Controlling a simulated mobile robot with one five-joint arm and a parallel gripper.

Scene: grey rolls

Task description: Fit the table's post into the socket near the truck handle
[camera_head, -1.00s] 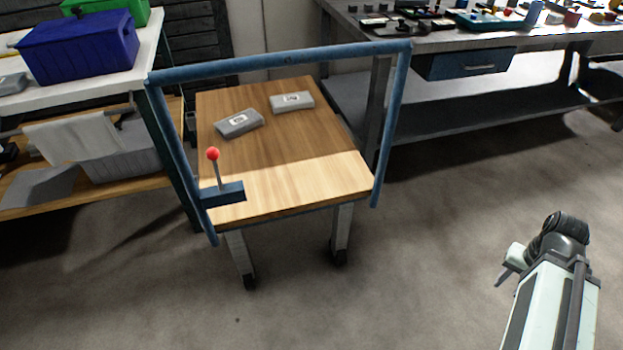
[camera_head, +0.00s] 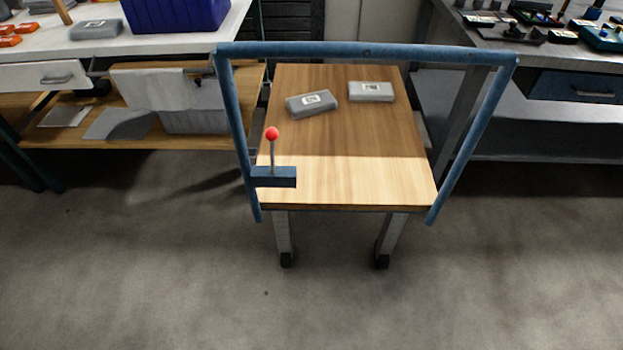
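A tan upright post (camera_head: 63,11) stands on the white table (camera_head: 105,50) at the upper left; its top is cut off by the picture's edge. The truck (camera_head: 345,180) has a wooden deck and stands in the middle. Its blue handle (camera_head: 365,53) is a frame at the near end. A dark blue block (camera_head: 273,177) sits at the deck's near left corner, close to the handle's left upright. A thin rod with a red ball (camera_head: 272,134) rises from this block. I cannot make out a socket opening. My gripper is out of view.
Two grey boxes (camera_head: 312,103) (camera_head: 371,91) lie on the truck's deck. A blue bin (camera_head: 177,12) and another grey box (camera_head: 96,30) stand on the white table. A workbench (camera_head: 540,80) with small parts is at the right. The near floor (camera_head: 300,305) is clear.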

